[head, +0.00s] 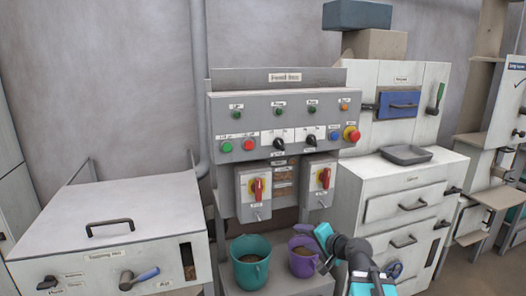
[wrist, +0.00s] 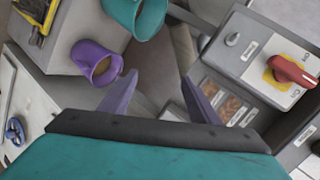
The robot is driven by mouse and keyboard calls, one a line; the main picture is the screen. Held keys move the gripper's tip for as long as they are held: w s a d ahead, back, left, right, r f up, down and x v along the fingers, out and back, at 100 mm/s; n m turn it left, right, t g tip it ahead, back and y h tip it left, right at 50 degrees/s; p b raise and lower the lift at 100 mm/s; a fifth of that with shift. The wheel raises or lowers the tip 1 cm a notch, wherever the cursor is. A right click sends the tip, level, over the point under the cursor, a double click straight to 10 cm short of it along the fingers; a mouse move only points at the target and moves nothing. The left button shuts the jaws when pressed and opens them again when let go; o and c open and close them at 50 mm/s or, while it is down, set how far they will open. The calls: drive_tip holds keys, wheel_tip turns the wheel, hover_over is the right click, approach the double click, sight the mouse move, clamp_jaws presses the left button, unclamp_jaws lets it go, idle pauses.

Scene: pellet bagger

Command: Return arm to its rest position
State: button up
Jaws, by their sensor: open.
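My arm reaches up from the bottom right of the head view, with my gripper (head: 326,240) at its end, just beside the purple bucket. In the wrist view my gripper (wrist: 157,95) shows two purple-grey fingers spread apart with nothing between them. The purple bucket (head: 301,262) stands on the shelf under the machine's right outlet; it also shows in the wrist view (wrist: 98,62). The teal bucket (head: 250,264) stands left of it, holding brown material. Whether a finger touches the purple bucket is hard to tell.
The grey control panel (head: 280,125) with buttons and two red-handled switch boxes (head: 258,192) rises behind the buckets. A white drawer cabinet (head: 395,205) with a grey tray (head: 405,154) stands to the right. A lidded bin (head: 105,225) stands to the left.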

drive_tip(key=s+a+f+n+g+p, duration=0.1)
drive_tip(key=s+a+f+g, duration=0.15)
drive_tip(key=s+f, duration=0.6)
drive_tip(key=s+a+f+n+g+h+p, duration=0.1)
drive_tip(key=s+f+g, duration=0.25)
drive_tip(key=f, duration=1.05)
drive_tip(key=s+a+f+n+g+p, duration=0.1)
drive_tip(key=s+a+f+g, duration=0.1)
drive_tip(key=s+f, duration=0.7)
drive_tip(key=s+d+f+n+g+h, duration=0.1)
drive_tip(key=s+d+f+g, duration=0.1)
drive_tip(key=s, duration=0.6)
drive_tip(key=s+d+f+n+g+h, duration=0.2)
drive_tip(key=s+d+f+g, duration=0.1)
drive_tip(key=s+f, duration=0.4)
drive_tip(key=s+d+f+n+g+h+p, duration=0.1)
drive_tip(key=s+f, duration=0.4)
drive_tip(key=s, duration=0.5)
drive_tip(key=d+n+g+h, duration=0.1)
drive_tip(key=g, duration=0.1)
drive_tip(key=shift+d+f+g, duration=0.15)
drive_tip(key=shift+d+g, duration=0.15)
drive_tip(key=shift+d, duration=0.1)
